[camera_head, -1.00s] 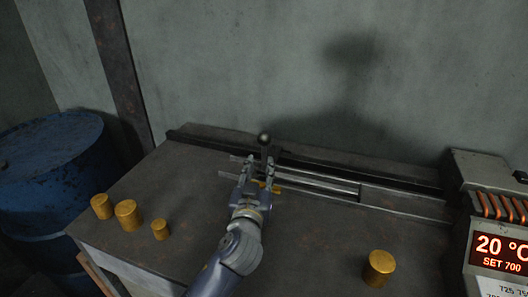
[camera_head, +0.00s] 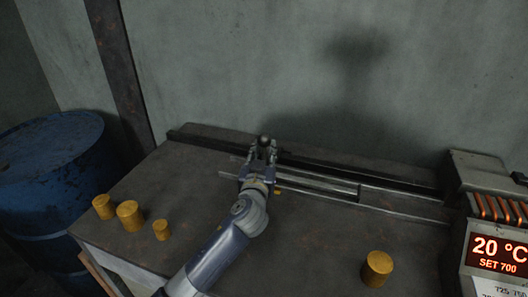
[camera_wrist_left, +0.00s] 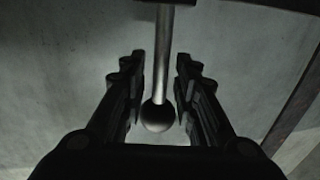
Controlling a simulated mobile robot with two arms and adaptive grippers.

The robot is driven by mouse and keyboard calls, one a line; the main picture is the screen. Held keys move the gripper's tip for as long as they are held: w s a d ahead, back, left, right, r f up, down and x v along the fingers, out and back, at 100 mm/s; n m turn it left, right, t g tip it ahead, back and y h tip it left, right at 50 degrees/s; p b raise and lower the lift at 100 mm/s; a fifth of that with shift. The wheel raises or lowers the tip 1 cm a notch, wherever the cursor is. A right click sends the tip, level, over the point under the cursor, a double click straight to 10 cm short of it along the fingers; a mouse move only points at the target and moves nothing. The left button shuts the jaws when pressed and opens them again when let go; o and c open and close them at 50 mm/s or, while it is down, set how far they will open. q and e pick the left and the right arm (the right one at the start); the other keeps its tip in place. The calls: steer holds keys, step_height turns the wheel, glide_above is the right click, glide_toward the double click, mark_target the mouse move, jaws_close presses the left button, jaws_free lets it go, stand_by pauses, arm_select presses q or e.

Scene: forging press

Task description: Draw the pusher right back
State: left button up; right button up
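The pusher's handle shows as a dark ball knob (camera_head: 264,139) on a post at the rails' left part. My left gripper (camera_head: 263,150) reaches it from the front, with one finger on either side of the handle. In the left wrist view the grey rod (camera_wrist_left: 162,55) and its ball end (camera_wrist_left: 158,116) stand between the fingers of my left gripper (camera_wrist_left: 158,65). The fingers are open, with narrow gaps to the rod. Whether either finger touches the ball is unclear. The gripper hides the handle's lower part. My right gripper is not in view.
Metal rails (camera_head: 320,183) run right toward a heater (camera_head: 490,210) with glowing coils, reading 20 °C, set 700. A small yellow bit (camera_head: 277,192) shows beside my gripper. Brass cylinders stand front left (camera_head: 130,215) and front right (camera_head: 377,268). A blue barrel (camera_head: 50,180) stands left.

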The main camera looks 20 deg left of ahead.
arm_select(q)
jaws_close()
steer(key=shift+a+r, duration=0.1)
